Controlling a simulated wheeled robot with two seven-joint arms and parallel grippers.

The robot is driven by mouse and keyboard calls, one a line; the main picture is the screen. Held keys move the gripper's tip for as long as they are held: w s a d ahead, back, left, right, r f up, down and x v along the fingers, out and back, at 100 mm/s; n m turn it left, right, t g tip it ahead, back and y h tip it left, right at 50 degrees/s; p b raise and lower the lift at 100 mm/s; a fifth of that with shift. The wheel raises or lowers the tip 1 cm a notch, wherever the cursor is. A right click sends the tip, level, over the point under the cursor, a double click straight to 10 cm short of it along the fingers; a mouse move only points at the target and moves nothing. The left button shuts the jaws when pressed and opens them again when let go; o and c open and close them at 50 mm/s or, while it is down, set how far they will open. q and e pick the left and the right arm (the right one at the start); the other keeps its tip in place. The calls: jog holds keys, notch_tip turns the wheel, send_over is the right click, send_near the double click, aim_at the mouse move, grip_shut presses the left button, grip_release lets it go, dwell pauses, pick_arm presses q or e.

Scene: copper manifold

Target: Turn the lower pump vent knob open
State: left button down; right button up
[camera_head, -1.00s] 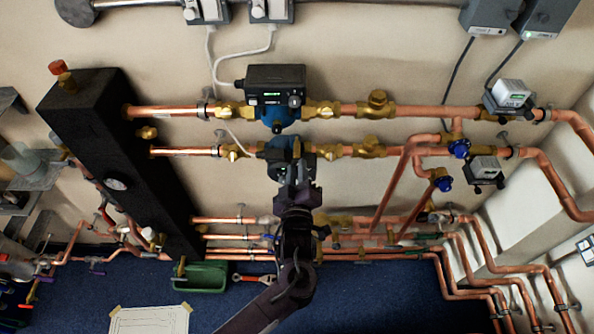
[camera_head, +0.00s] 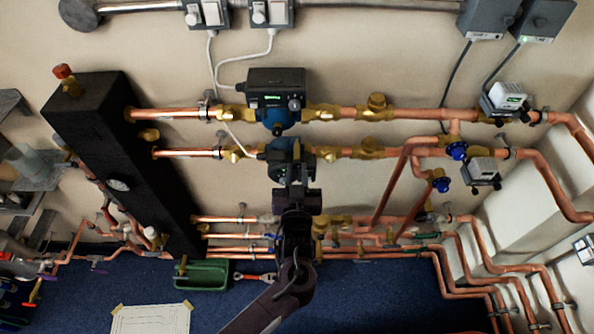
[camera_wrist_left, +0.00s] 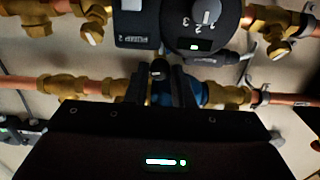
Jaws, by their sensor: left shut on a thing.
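The lower pump (camera_head: 280,149) sits on the second copper pipe from the top. It has a blue body and is partly hidden behind my left gripper (camera_head: 297,162) in the head view. In the left wrist view its dark vent knob (camera_wrist_left: 158,67) shows between the fingertips of my left gripper (camera_wrist_left: 159,76), which is shut on it. The pump's grey box (camera_wrist_left: 137,22) and dark round dial (camera_wrist_left: 203,24) show above the fingers there. How far the knob is turned cannot be told. My right gripper is not in view.
The upper pump (camera_head: 275,90), with a green display, is just above. Brass valves (camera_head: 235,152) flank the pumps. A black manifold block (camera_head: 105,140) stands left. More copper pipes (camera_head: 270,250) run below. A green tray (camera_head: 203,276) is on the blue floor.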

pick_arm(q)
jog(key=shift+m, duration=1)
jog(key=c, duration=1.3)
grip_release()
jog(key=shift+o, duration=0.2)
